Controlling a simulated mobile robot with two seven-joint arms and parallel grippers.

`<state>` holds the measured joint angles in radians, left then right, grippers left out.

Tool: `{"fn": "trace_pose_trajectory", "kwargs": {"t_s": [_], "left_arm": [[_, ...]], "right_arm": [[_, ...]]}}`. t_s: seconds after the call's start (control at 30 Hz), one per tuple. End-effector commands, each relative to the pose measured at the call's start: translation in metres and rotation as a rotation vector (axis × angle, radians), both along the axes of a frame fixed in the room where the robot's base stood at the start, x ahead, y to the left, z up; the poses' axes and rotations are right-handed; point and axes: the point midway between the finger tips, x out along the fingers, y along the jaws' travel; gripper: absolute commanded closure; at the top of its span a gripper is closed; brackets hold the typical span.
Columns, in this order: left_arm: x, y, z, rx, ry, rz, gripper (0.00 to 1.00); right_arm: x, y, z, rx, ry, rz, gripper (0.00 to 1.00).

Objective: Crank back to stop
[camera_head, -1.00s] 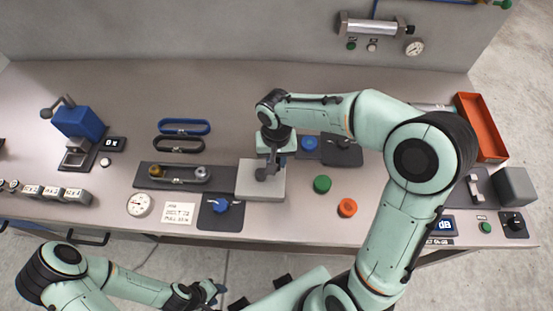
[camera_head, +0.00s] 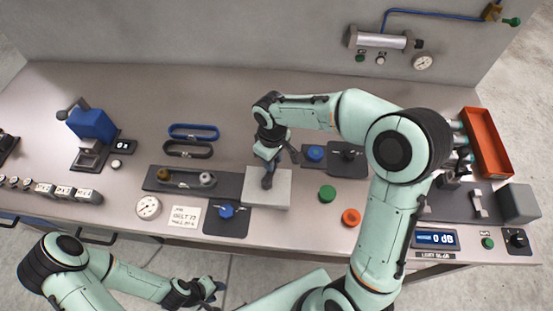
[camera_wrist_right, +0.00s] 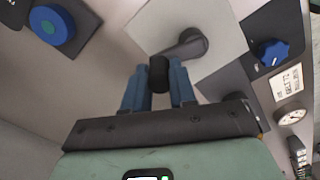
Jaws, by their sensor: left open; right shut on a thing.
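The crank (camera_wrist_right: 186,46) is a dark grey lever on a square light grey plate (camera_wrist_right: 140,28). In the head view the crank (camera_head: 267,182) sits on its plate (camera_head: 280,198) near the bench's front middle. My right gripper (camera_wrist_right: 159,84) has its blue fingers on either side of the crank's black knob (camera_wrist_right: 158,72) and is shut on it. In the head view my right gripper (camera_head: 269,163) hides the knob. My left gripper (camera_head: 212,289) is open and empty in front of the bench edge.
Blue knobs (camera_head: 227,211) (camera_head: 315,153) on dark pads stand left and right of the crank plate. Green (camera_head: 327,194) and orange (camera_head: 351,217) round buttons lie to its right. A dial gauge (camera_head: 148,208) and a label card (camera_head: 186,218) are at left.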

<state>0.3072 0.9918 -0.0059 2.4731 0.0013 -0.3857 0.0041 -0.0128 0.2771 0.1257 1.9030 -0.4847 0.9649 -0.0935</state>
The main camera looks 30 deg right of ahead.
Motion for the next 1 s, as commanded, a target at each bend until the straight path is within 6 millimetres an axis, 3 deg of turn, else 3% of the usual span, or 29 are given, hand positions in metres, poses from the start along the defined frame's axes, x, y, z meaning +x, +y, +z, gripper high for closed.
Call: {"fn": "trace_pose_trajectory", "kwargs": {"t_s": [0.6,1.0], "left_arm": [[0.02,0.0,0.018,0.0,-0.023,0.0,0.57],[0.026,0.0,0.022,0.0,-0.03,0.0,0.57]], "right_arm": [[0.014,0.023,0.001,0.0,-0.001,0.58,1.0],[0.015,0.035,0.001,-0.001,-0.002,0.838,1.0]]}}
